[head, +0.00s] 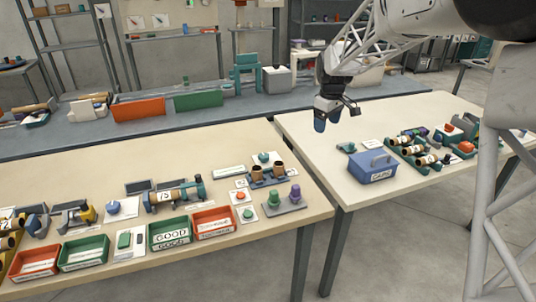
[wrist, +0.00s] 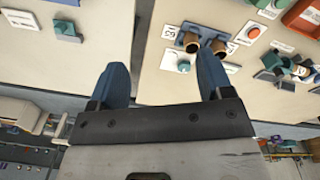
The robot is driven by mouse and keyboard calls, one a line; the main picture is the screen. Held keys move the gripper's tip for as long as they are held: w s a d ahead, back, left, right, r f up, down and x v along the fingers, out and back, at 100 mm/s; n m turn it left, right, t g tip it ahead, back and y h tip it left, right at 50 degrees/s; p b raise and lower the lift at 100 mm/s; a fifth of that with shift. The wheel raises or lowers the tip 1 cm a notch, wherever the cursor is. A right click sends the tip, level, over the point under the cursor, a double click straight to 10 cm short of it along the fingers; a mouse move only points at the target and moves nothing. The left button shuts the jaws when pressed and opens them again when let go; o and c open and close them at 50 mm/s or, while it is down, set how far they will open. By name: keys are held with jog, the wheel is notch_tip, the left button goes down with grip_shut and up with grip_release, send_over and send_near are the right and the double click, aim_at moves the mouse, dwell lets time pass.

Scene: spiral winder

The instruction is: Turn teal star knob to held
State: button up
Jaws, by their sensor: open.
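A small teal knob (head: 264,157) stands on a white plate behind two brown cups on the left table; in the wrist view it is a round teal top (wrist: 183,66). Another small teal piece (head: 346,148) lies at the far left of the right table, also in the wrist view (wrist: 65,30). The pictures are too coarse to tell which is star-shaped or how it is set. My gripper (head: 330,112) is open and empty, high above the gap between the tables, apart from both. In the wrist view its blue fingertips (wrist: 160,80) point across the gap.
The two brown cups (head: 268,175), a red button (head: 240,196) and a stand of green and purple knobs (head: 285,203) crowd the left table's right end. A blue lidded box (head: 373,167) stands on the right table near the second teal piece. Air around my gripper is free.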

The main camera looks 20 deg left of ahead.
jog(key=w+a+f+n, duration=0.2)
jog(key=w+a+f, duration=0.15)
jog(key=a, duration=0.35)
jog(key=w+a+f+n, duration=0.1)
jog(key=w+a+f, duration=0.1)
jog(key=a+f, duration=0.4)
jog(key=n, duration=0.3)
send_over(265, 155)
jog(key=shift+g, duration=0.4)
notch_tip(265, 155, down, 7)
jog(key=shift+f, duration=0.2)
jog(key=shift+d+f, duration=0.1)
jog(key=shift+f, duration=3.8)
jog(key=shift+c, duration=0.5)
jog(key=c, duration=0.8)
